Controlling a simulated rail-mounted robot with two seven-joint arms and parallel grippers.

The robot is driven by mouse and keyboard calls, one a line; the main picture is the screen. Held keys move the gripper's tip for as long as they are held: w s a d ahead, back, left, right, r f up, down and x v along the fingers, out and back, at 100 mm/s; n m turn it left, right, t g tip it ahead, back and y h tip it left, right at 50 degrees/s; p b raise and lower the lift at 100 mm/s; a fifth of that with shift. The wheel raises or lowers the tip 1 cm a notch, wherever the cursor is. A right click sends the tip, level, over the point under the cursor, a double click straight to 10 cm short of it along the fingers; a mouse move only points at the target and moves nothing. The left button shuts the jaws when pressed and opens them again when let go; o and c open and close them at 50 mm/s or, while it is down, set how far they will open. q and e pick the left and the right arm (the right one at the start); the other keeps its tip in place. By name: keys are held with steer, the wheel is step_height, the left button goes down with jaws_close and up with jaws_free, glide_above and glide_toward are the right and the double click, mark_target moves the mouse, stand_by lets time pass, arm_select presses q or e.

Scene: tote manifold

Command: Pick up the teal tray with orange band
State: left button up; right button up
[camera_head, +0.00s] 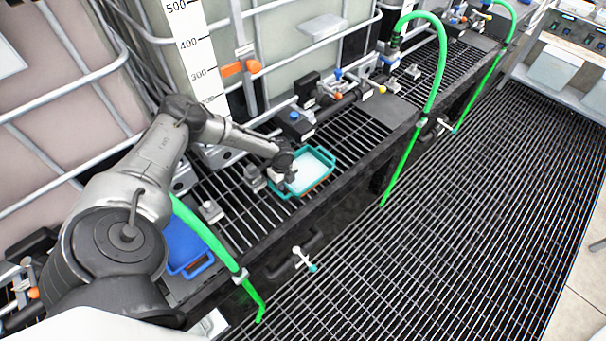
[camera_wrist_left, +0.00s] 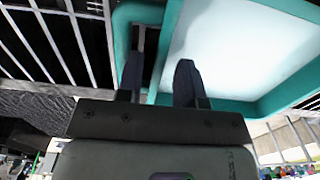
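The teal tray (camera_head: 323,154) sits on the black slatted rack, with a whitish inside and a trace of orange low on its near side. In the left wrist view the tray (camera_wrist_left: 240,106) fills the upper right, with a loop handle at its left end. My left gripper (camera_head: 289,175) is at the tray's left end. In the wrist view its two dark fingers (camera_wrist_left: 160,78) are apart, one by the handle opening and one over the inside. The teal end wall shows between them; I cannot tell whether they touch it. My right gripper is not in view.
A blue tray (camera_head: 187,247) lies on the rack nearer me. A green hose (camera_head: 210,240) crosses the rack's front edge there, and another green hose (camera_head: 407,150) hangs to the right. Valves and fittings (camera_head: 340,90) stand behind the teal tray. The grated floor (camera_head: 450,240) is open.

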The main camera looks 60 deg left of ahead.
arm_select(q)
steer(key=shift+f, duration=0.6)
jaws_close()
